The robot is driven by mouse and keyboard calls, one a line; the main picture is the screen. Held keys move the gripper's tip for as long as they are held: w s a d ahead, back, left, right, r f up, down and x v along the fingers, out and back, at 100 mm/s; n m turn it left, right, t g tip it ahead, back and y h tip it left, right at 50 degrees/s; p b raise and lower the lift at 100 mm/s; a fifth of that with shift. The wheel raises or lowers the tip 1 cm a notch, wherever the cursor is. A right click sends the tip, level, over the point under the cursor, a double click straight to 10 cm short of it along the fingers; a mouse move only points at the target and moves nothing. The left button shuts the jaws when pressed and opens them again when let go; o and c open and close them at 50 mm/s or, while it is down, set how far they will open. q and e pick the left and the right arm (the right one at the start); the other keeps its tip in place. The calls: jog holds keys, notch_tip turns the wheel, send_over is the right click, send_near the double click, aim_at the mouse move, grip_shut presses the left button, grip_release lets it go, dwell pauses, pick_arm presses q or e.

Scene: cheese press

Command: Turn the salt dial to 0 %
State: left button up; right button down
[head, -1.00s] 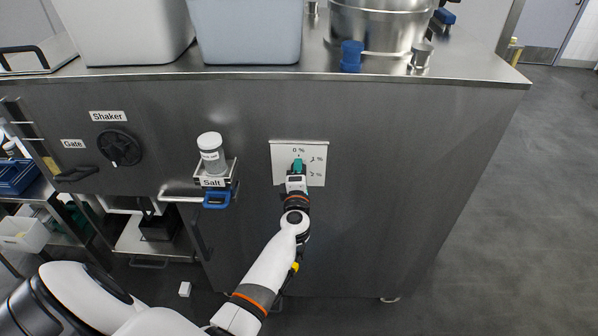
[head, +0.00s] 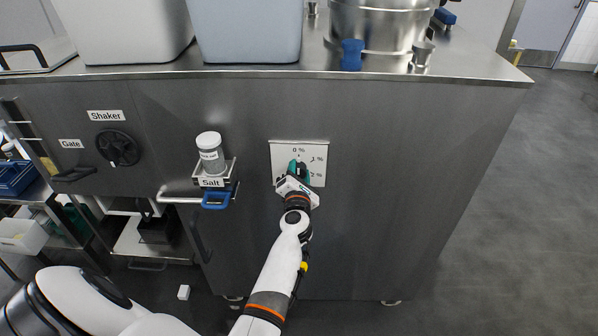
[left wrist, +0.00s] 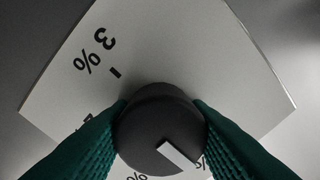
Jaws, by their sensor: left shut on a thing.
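The salt dial (left wrist: 150,118) is a round dark knob with a white pointer mark, seen in the left wrist view. The mark points to the lower right there, towards a label of which only a "%" shows. The white scale plate (head: 319,151) is on the steel front, with 0 % at the top and 1 % and 2 % down its right side. A rotated 3 % shows in the left wrist view. My left gripper (head: 298,168) has its green fingers shut on the dial from both sides, hiding most of it in the head view. My right gripper is out of view.
Left of the plate, a salt shaker (head: 210,153) stands in a holder above a blue handle (head: 216,201). Further left is the black Shaker dial (head: 117,148). Tubs and a steel pot (head: 378,25) stand on the counter. The front right of the plate is clear.

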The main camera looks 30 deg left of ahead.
pick_arm(q)
jog(key=shift+f, duration=0.15)
dwell(0.3)
jog(key=o, duration=1)
jog(key=shift+c, duration=0.2)
